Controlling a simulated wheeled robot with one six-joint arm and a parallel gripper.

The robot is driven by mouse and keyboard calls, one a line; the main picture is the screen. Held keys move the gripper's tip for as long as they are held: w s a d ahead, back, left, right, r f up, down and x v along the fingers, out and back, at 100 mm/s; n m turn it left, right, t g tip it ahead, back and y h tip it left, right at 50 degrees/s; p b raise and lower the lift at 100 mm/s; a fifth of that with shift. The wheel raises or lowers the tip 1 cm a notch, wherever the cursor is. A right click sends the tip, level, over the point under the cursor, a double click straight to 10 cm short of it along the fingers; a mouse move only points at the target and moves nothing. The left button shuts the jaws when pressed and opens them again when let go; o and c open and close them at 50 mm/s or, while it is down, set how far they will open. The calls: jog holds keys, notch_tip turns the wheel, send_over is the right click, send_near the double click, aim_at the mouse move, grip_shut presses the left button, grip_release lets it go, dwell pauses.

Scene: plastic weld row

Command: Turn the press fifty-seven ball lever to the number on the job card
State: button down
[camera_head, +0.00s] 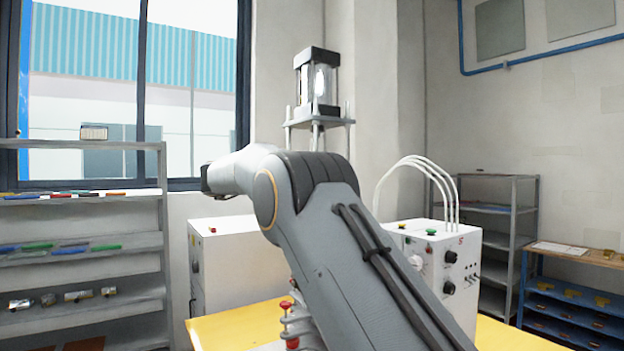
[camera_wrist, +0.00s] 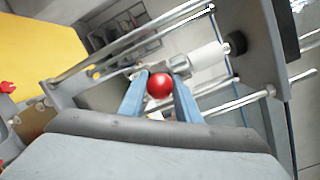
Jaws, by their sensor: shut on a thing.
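The red ball (camera_wrist: 160,87) of the lever shows in the wrist view, between the two blue-grey fingers of my gripper (camera_wrist: 161,77). The gripper is shut on the ball. Behind it are the press's metal rods, a pale cylinder (camera_wrist: 207,57) and a grey plate (camera_wrist: 258,60). In the head view the press top (camera_head: 317,82), a clear cylinder with dark end blocks, rises behind my arm. My arm hides the lever and gripper there. No dial numbers or job card number can be read.
A yellow bench top (camera_head: 245,322) carries white control boxes (camera_head: 236,262) beside my arm. Red knobs (camera_head: 291,342) stand close to my arm at the front. A grey shelf (camera_head: 80,240) is at the left, and a blue-framed bench (camera_head: 575,253) at the right.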

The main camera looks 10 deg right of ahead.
jog(key=shift+r, duration=0.1)
jog(key=c, duration=1.6)
grip_release()
jog(key=shift+b+v, duration=1.6)
jog(key=shift+v, duration=2.35)
jog(key=shift+w, duration=0.1)
